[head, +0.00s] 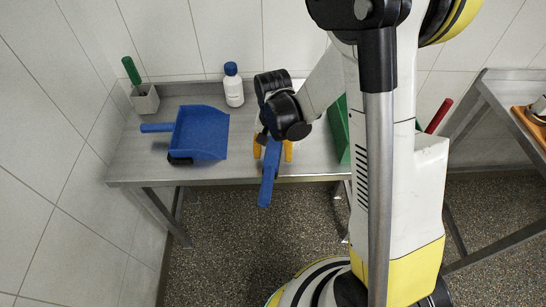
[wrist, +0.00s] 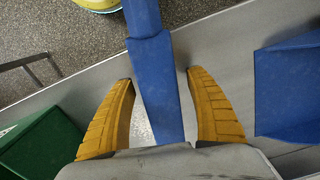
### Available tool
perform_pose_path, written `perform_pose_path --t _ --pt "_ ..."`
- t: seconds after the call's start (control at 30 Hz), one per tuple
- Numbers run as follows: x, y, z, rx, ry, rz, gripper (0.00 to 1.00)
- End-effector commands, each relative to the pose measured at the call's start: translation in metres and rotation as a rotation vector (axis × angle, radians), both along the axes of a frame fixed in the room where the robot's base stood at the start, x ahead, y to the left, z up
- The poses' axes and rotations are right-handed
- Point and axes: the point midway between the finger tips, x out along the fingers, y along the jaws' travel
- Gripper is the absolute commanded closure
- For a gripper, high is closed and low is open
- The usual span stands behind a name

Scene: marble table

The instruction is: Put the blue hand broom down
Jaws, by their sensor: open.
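The blue hand broom (head: 268,187) lies at the front edge of the steel table (head: 221,173), its narrow end sticking out past the edge over the floor. Its other end is hidden under my arm in the head view. My gripper (head: 272,152) is above it, yellow fingers apart. In the wrist view the broom (wrist: 155,88) runs between the open fingers of my gripper (wrist: 159,77), with a gap on both sides. Neither finger appears to touch it. Its bristles are not visible.
A blue dustpan (head: 203,133) lies to the left. Behind stand a white bottle with a blue cap (head: 233,88) and a green-handled brush (head: 131,70) in a grey holder (head: 145,100). A green box (head: 339,130) is at the right. Tiled walls bound the table's back and left.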

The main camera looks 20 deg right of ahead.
Motion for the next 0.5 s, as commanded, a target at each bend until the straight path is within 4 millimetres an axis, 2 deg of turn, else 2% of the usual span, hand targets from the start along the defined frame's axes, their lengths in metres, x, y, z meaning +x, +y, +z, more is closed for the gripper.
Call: perform_pose_path --t 0.1,0.17,0.3,0.5 --pt "-0.0001 0.0000 0.0014 0.000 0.000 0.000 0.37" --pt "-0.0001 0.0000 0.0015 0.000 0.000 0.000 0.55" --pt "-0.0002 -0.0001 0.0015 0.000 0.000 0.000 0.98" --pt "-0.0002 -0.0001 0.0014 0.000 0.000 0.000 1.00"
